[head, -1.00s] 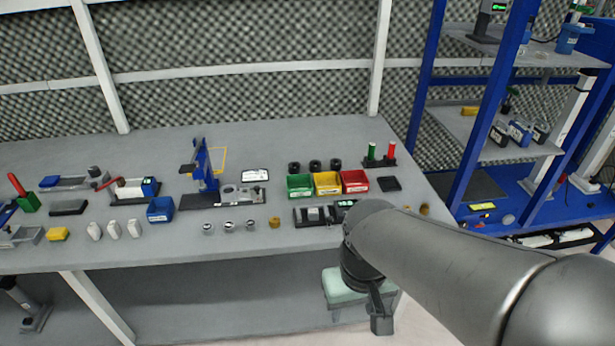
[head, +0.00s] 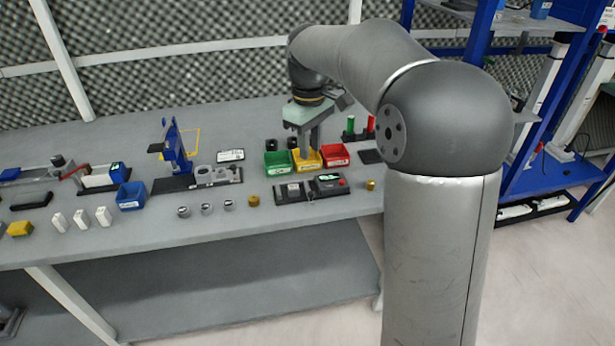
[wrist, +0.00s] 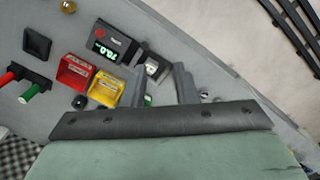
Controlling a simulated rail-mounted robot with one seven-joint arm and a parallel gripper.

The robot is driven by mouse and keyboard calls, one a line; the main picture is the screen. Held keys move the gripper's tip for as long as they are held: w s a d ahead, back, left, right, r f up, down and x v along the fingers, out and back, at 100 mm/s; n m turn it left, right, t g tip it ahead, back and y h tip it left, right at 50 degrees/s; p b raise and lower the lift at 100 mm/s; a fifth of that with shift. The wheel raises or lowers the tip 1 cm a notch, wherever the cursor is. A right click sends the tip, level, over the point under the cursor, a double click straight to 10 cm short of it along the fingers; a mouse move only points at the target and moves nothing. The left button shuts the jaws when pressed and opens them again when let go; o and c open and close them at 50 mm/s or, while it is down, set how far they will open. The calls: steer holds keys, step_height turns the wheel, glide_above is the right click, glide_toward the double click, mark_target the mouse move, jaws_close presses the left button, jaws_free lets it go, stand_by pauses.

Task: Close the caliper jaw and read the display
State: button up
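The caliper is a dark bench unit with a display box (head: 328,184) and a low base holding a light grey block (head: 293,190), near the bench's front edge. In the wrist view its box (wrist: 118,43) has a red button and lit green digits (wrist: 103,48) that look like 78.0. The light block (wrist: 152,68) is beside the fingertips. My gripper (head: 308,150) points down above the coloured bins, behind the caliper. In the wrist view my gripper (wrist: 162,75) has its two fingers apart with nothing held. The jaw's exact gap cannot be made out.
Green (head: 278,163), yellow (head: 309,159) and red (head: 335,154) bins stand behind the caliper, close under my gripper. A brass cylinder (head: 253,201) lies to its left, another (head: 371,185) to its right. Red and green handles (head: 359,127) stand at the back right.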

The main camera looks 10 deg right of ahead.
steer(key=n, duration=0.1)
glide_above(311, 193)
step_height(311, 193, down, 18)
steer(key=shift+r+b, duration=0.25)
steer(key=shift+b, duration=0.45)
